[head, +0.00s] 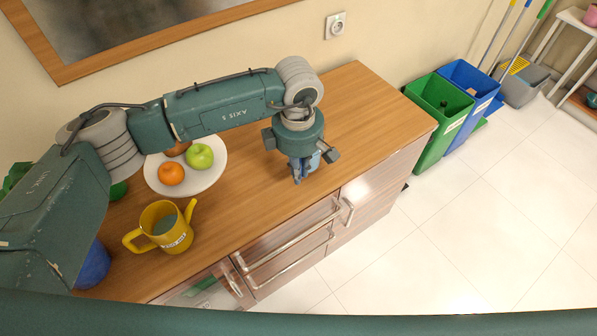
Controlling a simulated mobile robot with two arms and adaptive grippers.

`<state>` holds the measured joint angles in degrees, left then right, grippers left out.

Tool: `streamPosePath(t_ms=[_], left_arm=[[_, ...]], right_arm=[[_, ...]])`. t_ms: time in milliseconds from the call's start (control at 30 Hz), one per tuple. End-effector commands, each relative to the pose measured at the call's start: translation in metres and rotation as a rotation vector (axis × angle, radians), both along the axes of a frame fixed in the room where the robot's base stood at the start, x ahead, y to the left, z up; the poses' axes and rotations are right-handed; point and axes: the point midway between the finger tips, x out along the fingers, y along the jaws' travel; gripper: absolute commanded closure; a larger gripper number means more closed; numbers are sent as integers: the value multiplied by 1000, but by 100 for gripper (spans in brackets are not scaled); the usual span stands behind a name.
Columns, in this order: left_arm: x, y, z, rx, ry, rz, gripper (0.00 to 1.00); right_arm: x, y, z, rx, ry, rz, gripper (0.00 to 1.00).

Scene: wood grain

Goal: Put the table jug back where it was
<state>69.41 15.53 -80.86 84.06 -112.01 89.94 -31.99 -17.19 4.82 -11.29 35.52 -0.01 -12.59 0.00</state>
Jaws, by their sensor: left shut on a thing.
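My left gripper (302,170) is over the wooden countertop, right of the fruit plate, pointing down. It is shut on a small bluish thing (314,160), mostly hidden by the fingers, so I cannot tell what it is or whether it touches the counter. A yellow jug-like vessel (165,228) with a spout on its right, a handle on its left and a label stands upright on the counter at the lower left, apart from the gripper. I cannot tell which of these is the table jug. My right gripper is not in view.
A white plate (210,176) holds a green apple (199,156), an orange (171,173) and another fruit. A blue object (93,266) is partly hidden by my arm. The countertop (365,115) is clear at right. Green (437,110) and blue (470,78) bins stand beyond it.

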Motion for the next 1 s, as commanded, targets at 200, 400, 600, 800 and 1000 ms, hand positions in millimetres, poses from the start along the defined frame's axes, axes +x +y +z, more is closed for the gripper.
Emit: streamPosePath(t_ms=[200,400,600,800,1000], left_arm=[[1,-1,-18,-1,-3,-2,100],[0,0,-19,0,0,-1,74],[0,0,-19,0,0,-1,70],[0,0,-15,-1,-2,-1,70],[0,0,16,-2,-6,-2,70]], right_arm=[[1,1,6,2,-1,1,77],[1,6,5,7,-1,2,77],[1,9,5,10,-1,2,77],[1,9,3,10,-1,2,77],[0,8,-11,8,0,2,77]])
